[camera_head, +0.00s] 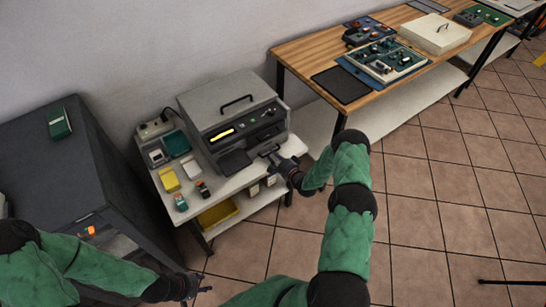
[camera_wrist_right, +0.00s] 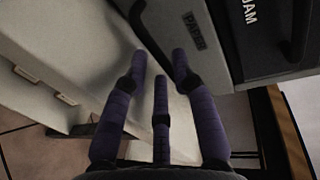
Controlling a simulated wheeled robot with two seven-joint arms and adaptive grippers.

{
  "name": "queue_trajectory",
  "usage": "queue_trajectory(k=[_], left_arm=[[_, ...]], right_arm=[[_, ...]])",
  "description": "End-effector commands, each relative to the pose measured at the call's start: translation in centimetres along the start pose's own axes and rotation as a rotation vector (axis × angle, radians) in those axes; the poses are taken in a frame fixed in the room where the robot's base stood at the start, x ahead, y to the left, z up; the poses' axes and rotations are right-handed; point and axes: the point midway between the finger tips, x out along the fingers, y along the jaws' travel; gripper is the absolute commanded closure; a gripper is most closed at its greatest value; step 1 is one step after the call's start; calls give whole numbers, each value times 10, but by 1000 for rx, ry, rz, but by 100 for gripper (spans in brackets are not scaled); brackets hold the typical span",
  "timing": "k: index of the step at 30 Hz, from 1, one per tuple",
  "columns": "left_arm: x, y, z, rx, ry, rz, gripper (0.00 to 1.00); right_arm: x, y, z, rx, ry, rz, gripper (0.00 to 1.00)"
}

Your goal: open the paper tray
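The grey machine (camera_head: 232,112) stands on a white table and has a lid with a black handle. In the right wrist view its panel is marked PAPER (camera_wrist_right: 195,31), with a dark curved handle (camera_wrist_right: 146,28) beside the marking. JAM is printed on a part at the upper right. My right gripper (camera_head: 276,160) is at the machine's front right corner.
The white table (camera_head: 240,181) holds yellow and green items and small boxes left of the machine. A yellow tray (camera_head: 217,213) sits on its lower shelf. A dark cabinet (camera_head: 108,170) stands at left, a wooden table (camera_head: 310,55) at right. Tiled floor is open at right.

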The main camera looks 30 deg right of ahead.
Motion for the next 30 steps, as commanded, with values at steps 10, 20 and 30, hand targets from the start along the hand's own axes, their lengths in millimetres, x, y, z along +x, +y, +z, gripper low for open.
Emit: queue_trajectory(k=[10, 20, 30], left_arm=[[3, -1, 0, 0, 0, 0, 60], [3, -1, 0, 0, 0, 0, 60], [-1, 0, 0, 0, 0, 0, 60]], right_arm=[[12, 0, 0, 0, 0, 0, 73], [12, 0, 0, 0, 0, 0, 100], [-10, 4, 0, 3, 2, 3, 100]])
